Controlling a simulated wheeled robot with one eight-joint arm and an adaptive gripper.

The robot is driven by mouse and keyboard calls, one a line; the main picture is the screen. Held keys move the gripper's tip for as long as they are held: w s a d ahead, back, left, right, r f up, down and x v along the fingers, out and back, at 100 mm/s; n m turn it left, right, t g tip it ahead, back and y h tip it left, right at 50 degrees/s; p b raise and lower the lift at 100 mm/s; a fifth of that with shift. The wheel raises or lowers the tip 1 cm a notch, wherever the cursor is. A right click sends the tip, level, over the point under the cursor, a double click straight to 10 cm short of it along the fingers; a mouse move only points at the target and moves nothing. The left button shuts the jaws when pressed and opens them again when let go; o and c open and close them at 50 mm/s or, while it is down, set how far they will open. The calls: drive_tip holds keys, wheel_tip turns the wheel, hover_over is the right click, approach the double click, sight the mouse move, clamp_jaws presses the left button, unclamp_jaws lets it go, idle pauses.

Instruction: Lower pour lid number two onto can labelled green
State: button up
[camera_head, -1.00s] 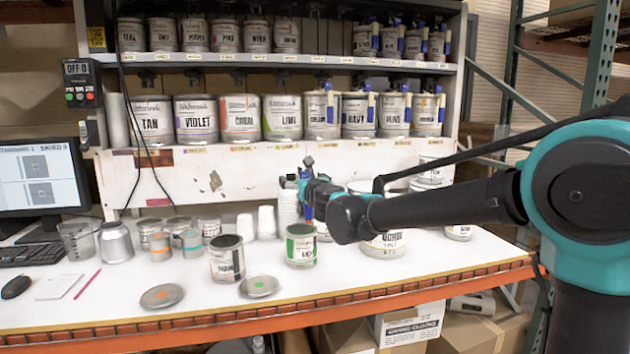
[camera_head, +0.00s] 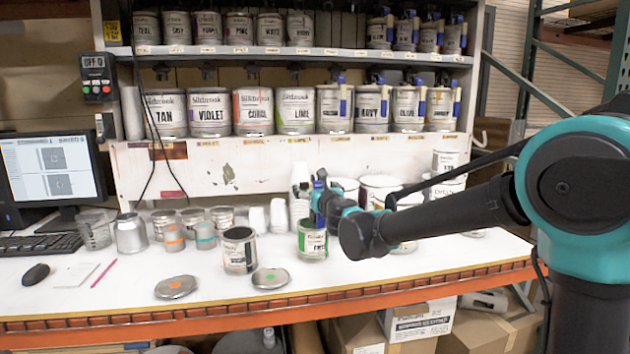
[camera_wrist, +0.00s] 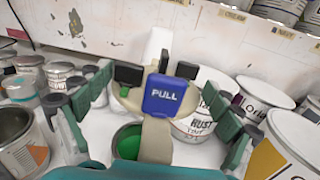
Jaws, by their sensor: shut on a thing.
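The can with the green label (camera_head: 312,240) stands open on the bench, and green paint shows inside it in the wrist view (camera_wrist: 130,142). My gripper (camera_head: 322,200) is just above this can. In the wrist view my gripper (camera_wrist: 158,78) is shut on a cream pour lid (camera_wrist: 155,132) with a blue PULL tab (camera_wrist: 163,95). The lid lies over part of the can's mouth in that view. I cannot tell whether it touches the rim. The lid's number is not readable.
Flat lids with an orange dot (camera_head: 176,288) and a green dot (camera_head: 271,279) lie in front. White cups (camera_head: 278,215) stand behind. The RUST can (camera_wrist: 195,125) is close on the right.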

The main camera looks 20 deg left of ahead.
sight(315, 220)
drive_tip(key=shift+f, duration=5)
drive_tip(key=shift+f, duration=0.55)
drive_tip(key=o, duration=0.9)
drive_tip(key=v, duration=1.2)
